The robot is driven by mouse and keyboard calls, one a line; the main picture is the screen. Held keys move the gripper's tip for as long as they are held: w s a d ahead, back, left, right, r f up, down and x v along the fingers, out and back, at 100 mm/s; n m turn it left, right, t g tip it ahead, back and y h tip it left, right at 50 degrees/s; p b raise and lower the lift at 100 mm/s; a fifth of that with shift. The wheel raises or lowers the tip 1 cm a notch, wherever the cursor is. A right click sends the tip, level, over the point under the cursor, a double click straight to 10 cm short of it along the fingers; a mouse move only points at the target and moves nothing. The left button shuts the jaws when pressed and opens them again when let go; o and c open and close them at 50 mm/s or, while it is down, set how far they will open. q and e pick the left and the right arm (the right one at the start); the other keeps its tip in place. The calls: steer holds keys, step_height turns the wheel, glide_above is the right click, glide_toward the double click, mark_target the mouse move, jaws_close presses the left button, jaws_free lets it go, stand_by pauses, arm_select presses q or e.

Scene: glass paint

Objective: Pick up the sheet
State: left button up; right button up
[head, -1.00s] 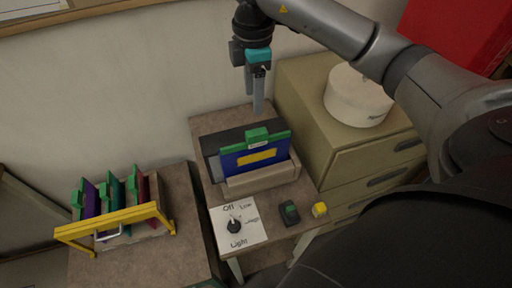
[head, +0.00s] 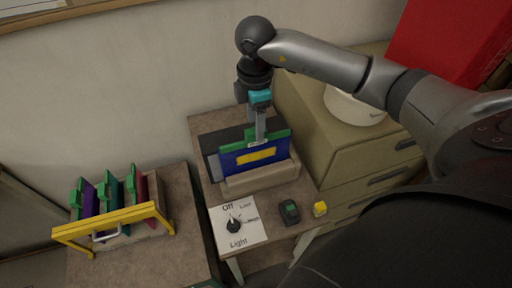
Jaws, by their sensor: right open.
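A blue sheet (head: 235,163) with a yellow bar and a green top edge stands upright in a beige holder (head: 262,181) on the small table. My right gripper (head: 260,140) points down at the sheet's green top edge, and its fingers overlap the green tab there. The gripper is open; I cannot tell whether the fingers touch the sheet. My left gripper is not in view.
A rack with a yellow frame (head: 115,219) holds several coloured sheets at the left. A cabinet (head: 345,150) with a white round object (head: 352,108) stands at right.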

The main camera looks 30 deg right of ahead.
step_height(320, 180, down, 4)
steer(key=shift+s, duration=0.15)
jaws_close()
stand_by(0.5)
steer(key=shift+r, duration=0.1)
